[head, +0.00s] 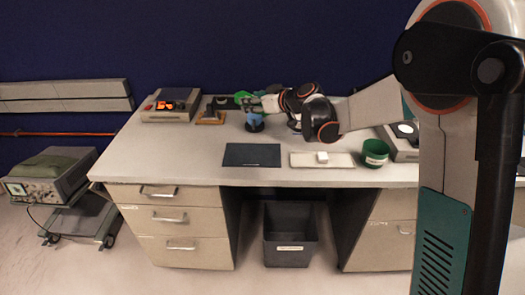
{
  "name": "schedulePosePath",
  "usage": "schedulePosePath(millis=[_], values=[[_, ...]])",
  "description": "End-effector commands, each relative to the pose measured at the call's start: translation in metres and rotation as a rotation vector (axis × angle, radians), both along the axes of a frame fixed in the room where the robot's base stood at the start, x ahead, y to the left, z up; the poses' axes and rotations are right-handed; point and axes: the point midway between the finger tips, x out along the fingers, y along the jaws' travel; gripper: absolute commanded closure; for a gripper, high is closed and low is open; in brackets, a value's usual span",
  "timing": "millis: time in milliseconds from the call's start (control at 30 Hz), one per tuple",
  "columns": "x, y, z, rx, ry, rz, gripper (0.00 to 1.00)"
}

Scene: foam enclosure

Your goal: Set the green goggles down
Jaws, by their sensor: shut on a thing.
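The green goggles (241,97) show as a small green shape above the back middle of the desk. My gripper (252,102) reaches in from the right and is shut on them. The fingers and wrist hide part of the goggles. They appear to be above the desk top (190,150), just over a blue object on a dark base (255,122); I cannot tell whether they touch it.
A dark mat (252,155), a pale tray (335,161) with a white block (322,157), and a green cup (375,152) stand along the front. An orange-lit device (172,104) and a wooden stand (211,113) are at back left. The left desk top is bare.

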Motion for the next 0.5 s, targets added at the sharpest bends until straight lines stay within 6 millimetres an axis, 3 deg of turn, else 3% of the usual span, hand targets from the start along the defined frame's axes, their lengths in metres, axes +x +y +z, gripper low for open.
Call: schedulePosePath(millis=[100,500], values=[[0.0,0.0,-0.033,0.0,0.0,-0.001,0.83],[0.0,-0.001,-0.124,0.0,0.0,-0.002,0.83]])
